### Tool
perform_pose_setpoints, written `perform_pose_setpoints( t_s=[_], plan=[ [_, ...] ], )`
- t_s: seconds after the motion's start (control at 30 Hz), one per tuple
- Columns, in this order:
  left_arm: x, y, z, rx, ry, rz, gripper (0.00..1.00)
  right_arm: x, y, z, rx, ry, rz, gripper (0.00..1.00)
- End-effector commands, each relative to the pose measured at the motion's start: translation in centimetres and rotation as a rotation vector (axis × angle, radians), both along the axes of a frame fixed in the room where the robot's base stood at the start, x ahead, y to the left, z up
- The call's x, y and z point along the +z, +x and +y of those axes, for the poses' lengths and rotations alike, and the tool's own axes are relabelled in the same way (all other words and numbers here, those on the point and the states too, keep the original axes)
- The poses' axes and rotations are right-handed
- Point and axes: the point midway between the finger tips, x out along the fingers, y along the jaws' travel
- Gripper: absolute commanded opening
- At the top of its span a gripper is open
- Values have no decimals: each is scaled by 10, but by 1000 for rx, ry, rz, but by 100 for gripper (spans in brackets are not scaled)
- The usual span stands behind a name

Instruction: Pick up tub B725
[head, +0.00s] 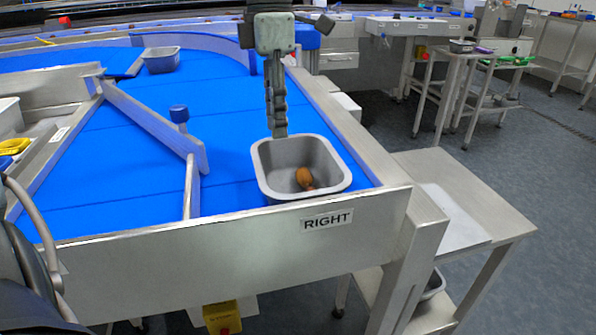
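A grey tub (271,179) stands on the blue belt in the corner behind the plate marked RIGHT. One brown date (305,179) lies in it. A second grey tub (161,61) stands farther back at the upper left. No tub number is readable, so I cannot tell which is B725.
The front steel wall (230,240) edges the belt. A steel side table (470,199) stands at the right. The belt's middle is clear.

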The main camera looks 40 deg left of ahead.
Motion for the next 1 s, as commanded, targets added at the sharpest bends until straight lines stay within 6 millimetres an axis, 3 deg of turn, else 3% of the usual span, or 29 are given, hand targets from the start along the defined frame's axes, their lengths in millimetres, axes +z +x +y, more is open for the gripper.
perform_pose_setpoints(
  t_s=[0.27, 0.33, 0.43, 0.77, 1.0],
  plan=[
    [-34, 0, -5, 1, -1, 6, 28, -2, -4, -1, -1, 2, 4, 40],
    [-45, 2, -6, -1, 0, 6, 28, -17, -10, -5, 4, -6, 18, 40],
    [-59, 1, -8, 0, 0, 4, 28, -23, -13, -5, 8, -7, 22, 40],
    [-68, 1, -8, 1, -1, 1, 28, -26, -13, -4, 11, -8, 21, 40],
    [-67, 1, -8, 1, 0, 0, 0, -26, -13, -4, 11, -7, 22, 40]
  ],
)
